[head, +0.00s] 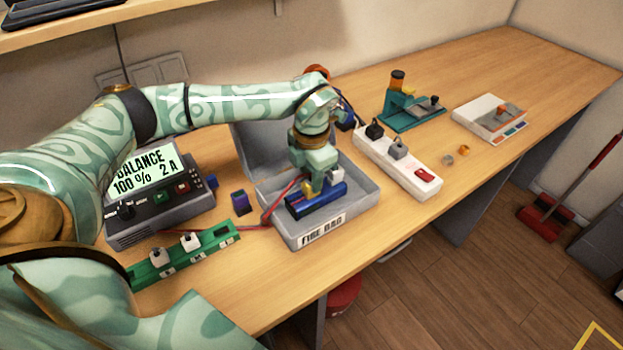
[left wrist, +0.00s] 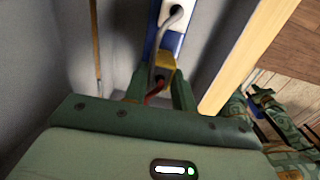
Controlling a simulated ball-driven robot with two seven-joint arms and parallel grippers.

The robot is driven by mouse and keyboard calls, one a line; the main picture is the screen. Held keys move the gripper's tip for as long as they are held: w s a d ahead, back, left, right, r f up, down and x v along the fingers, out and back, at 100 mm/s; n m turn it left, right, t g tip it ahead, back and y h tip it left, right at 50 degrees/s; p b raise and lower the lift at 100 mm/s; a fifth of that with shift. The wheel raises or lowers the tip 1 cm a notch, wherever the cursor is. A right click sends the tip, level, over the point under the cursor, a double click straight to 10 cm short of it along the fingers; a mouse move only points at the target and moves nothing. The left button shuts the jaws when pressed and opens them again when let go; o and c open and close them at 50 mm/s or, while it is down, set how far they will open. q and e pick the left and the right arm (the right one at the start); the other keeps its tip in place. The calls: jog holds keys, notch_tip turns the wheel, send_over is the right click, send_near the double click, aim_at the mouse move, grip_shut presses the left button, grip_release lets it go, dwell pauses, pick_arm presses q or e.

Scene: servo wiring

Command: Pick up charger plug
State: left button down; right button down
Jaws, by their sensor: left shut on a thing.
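My left gripper (head: 311,188) points down into the open grey box marked "FIRE BAG" (head: 322,232). It is shut on a small yellow plug (head: 307,184), which sits close above the blue battery pack (head: 318,201) in the box. In the left wrist view the yellow plug (left wrist: 163,66) lies between the green fingers (left wrist: 158,92), with a short red wire beside it. The blue battery with a white label (left wrist: 172,38) and a grey wire shows beyond it. I cannot tell whether plug and battery are joined. My right gripper is not in view.
The charger (head: 160,205) reading "BALANCE 100 % 2 A" stands left of the box. A green board (head: 185,254) lies in front of it. A white power strip (head: 400,165) stands right of the box. A teal stand (head: 412,112) and white case (head: 490,118) are farther right.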

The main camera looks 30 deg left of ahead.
pick_arm(q)
jog(key=shift+r, duration=0.45)
notch_tip(320, 180, up, 3)
jog(key=shift+f+p, duration=0.1)
jog(key=shift+p, duration=0.35)
jog(key=s+d+r+p, duration=0.1)
jog(key=s+d+r, duration=0.8)
jog(key=s, duration=0.1)
jog(key=shift+s+p, duration=0.35)
jog(key=shift+s, duration=0.05)
jog(key=shift+r, duration=0.1)
